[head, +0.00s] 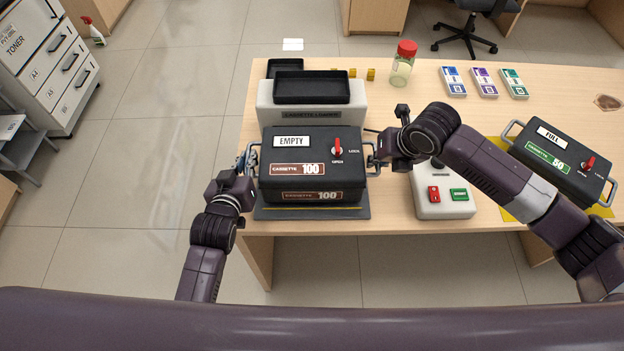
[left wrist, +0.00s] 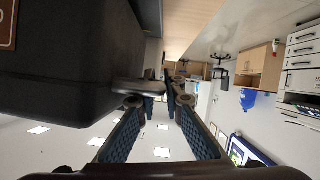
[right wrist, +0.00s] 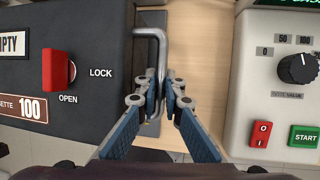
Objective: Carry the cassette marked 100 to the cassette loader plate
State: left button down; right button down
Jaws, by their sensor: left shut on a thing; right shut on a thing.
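The black cassette marked 100 (head: 320,192) has an EMPTY label and a red knob. It is over the dark cassette loader plate (head: 355,213), in front of the white cassette loader (head: 362,95). The plate's front edge shows below it; I cannot tell whether they touch. My left gripper (head: 246,162) is shut on the cassette's left handle, and the left wrist view shows the fingers (left wrist: 165,90) at that handle. My right gripper (head: 378,158) is shut on the right handle; in the right wrist view its fingers (right wrist: 162,92) close around the grey handle bar (right wrist: 151,34).
A white control box (head: 440,205) with red and green buttons stands right of the plate. A FULL cassette marked 50 (head: 540,152) lies further right on a yellow mat. A red-lidded jar (head: 402,66), black trays (head: 306,90) and several small colored packs (head: 484,82) are behind.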

pick_arm(q)
jog(key=shift+a+f+b, duration=0.1)
jog(key=shift+f+b, duration=0.4)
jog(key=shift+f, duration=0.05)
pick_arm(e)
jog(key=shift+w+d+f, duration=0.1)
jog(key=shift+f, duration=0.55)
pick_arm(q)
jog(key=c, duration=2.4)
grip_release()
jog(key=shift+f, duration=0.1)
pick_arm(e)
jog(key=c, duration=2.4)
grip_release()
pick_arm(q)
jog(key=o, duration=0.4)
jog(key=shift+s, duration=0.1)
jog(key=shift+c, duration=0.2)
pick_arm(e)
jog(key=o, duration=0.3)
jog(key=shift+r, duration=0.1)
pick_arm(q)
jog(key=v, duration=0.8)
pick_arm(e)
jog(key=v, duration=1.2)
